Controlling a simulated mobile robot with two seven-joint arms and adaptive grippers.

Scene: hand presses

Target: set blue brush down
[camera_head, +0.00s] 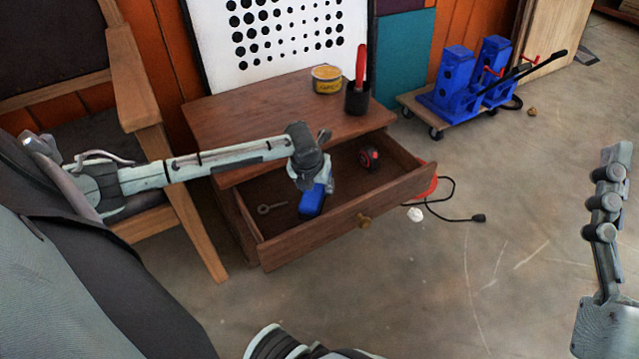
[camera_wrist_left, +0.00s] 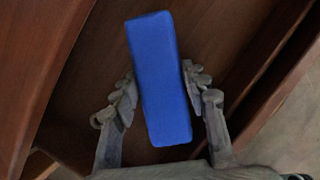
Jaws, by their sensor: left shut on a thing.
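My left gripper (camera_head: 311,186) is shut on the blue brush (camera_head: 312,199), with its body pointing down into the open drawer (camera_head: 300,247). In the left wrist view the brush (camera_wrist_left: 160,78) shows as a long blue block, slightly tilted, between the two ribbed fingers of the gripper (camera_wrist_left: 160,105). The brush is low inside the drawer; I cannot tell whether it touches the drawer floor. Grey parts of my right side stand at the right edge of the head view, and its jaw state cannot be made out.
The drawer also holds a red-and-black tape measure (camera_head: 369,157) and a small key-like metal piece (camera_head: 272,207). On the cabinet top (camera_head: 250,115) stand a yellow tin (camera_head: 326,80) and a dark cup (camera_head: 357,100) with a red handle. A wooden chair (camera_head: 150,110) is at left.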

